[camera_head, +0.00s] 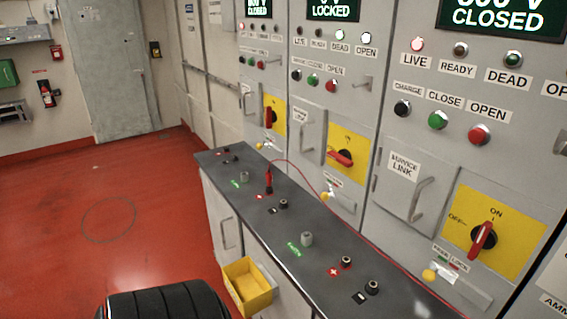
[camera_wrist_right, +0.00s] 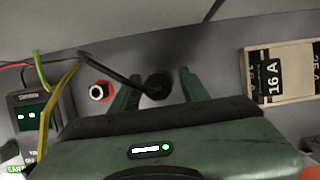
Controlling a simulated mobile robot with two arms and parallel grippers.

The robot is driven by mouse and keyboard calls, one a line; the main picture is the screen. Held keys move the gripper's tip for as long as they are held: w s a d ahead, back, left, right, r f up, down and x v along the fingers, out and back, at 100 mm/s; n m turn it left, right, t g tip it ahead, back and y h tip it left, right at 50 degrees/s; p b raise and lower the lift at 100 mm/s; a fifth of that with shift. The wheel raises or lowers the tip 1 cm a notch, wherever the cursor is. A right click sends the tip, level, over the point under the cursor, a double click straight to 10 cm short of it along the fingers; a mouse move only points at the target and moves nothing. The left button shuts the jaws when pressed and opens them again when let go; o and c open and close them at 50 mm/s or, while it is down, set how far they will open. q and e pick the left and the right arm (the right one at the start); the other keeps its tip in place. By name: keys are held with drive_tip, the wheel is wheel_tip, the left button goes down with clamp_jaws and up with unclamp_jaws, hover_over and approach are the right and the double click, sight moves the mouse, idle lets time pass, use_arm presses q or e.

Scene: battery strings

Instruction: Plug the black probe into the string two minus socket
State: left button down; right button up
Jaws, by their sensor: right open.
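The black probe (camera_wrist_right: 158,85) shows in the right wrist view as a dark round end with a black cable running to the upper left. My right gripper (camera_wrist_right: 158,80) is open, with one green finger on each side of it and gaps between. I cannot tell whether the probe stands in a socket or a holder. In the head view the string two minus socket (camera_head: 283,203) is on the counter by a black minus label, with nothing in it. The red probe (camera_head: 268,182) stands upright just behind it, at the red plus label. My left gripper is out of view.
In the head view a yellow bin (camera_head: 247,287) hangs at the front of the counter (camera_head: 320,268).

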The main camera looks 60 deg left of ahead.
clamp_jaws()
drive_tip(key=shift+r, duration=0.6)
drive_tip(key=shift+r+p, duration=0.3)
drive_tip(key=shift+p, duration=0.05)
drive_tip(key=shift+r, duration=0.2)
drive_tip(key=shift+r+p, duration=0.4)
drive_tip(key=shift+r, duration=0.45)
drive_tip(key=shift+r+p, duration=1.1)
drive_tip(key=shift+r, duration=1.3)
